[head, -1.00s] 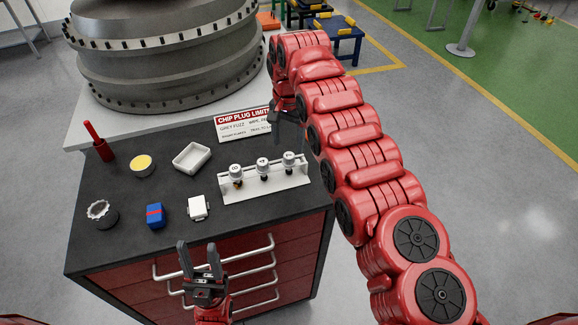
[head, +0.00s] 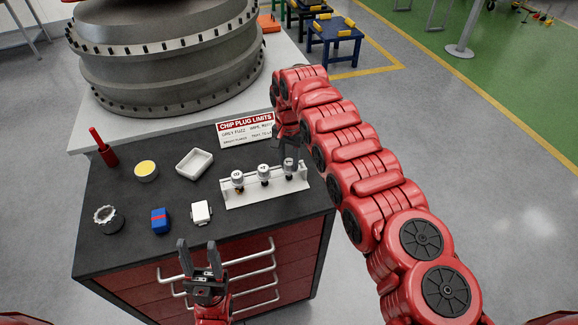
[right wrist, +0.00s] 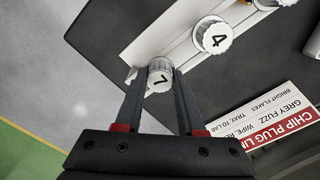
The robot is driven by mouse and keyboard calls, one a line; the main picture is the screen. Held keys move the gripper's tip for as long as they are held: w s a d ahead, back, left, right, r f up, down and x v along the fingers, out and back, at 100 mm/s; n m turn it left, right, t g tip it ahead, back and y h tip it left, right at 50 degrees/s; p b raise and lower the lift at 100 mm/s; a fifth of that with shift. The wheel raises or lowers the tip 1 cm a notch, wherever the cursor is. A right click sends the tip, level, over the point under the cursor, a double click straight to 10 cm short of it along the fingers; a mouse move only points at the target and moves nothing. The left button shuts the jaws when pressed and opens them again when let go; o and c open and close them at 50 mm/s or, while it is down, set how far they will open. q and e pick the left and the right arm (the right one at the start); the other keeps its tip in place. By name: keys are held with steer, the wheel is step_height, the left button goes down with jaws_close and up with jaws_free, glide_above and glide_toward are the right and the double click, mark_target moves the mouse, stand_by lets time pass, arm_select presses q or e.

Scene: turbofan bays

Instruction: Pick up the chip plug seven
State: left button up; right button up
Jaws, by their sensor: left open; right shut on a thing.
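Chip plug seven (right wrist: 160,79) is a pale round cap marked 7, and it sits at the end of the white rack in the right wrist view. In the head view this plug (head: 288,165) stands at the right end of the rack (head: 266,194). My right gripper (right wrist: 160,84) is shut on it, one finger on each side; in the head view the gripper (head: 289,160) partly hides it. The plug marked 4 (right wrist: 214,38) stands beside it in the rack, and another plug (head: 238,177) is at the left end. My left gripper (head: 199,262) is open and empty before the cart's drawers.
On the dark cart top (head: 130,235) are a white tray (head: 194,163), a yellow-topped tin (head: 146,170), a blue box (head: 160,220), a white block (head: 201,212) and a red-handled tool (head: 104,148). A chip plug limits sign (head: 245,130) stands behind the rack.

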jaws_close()
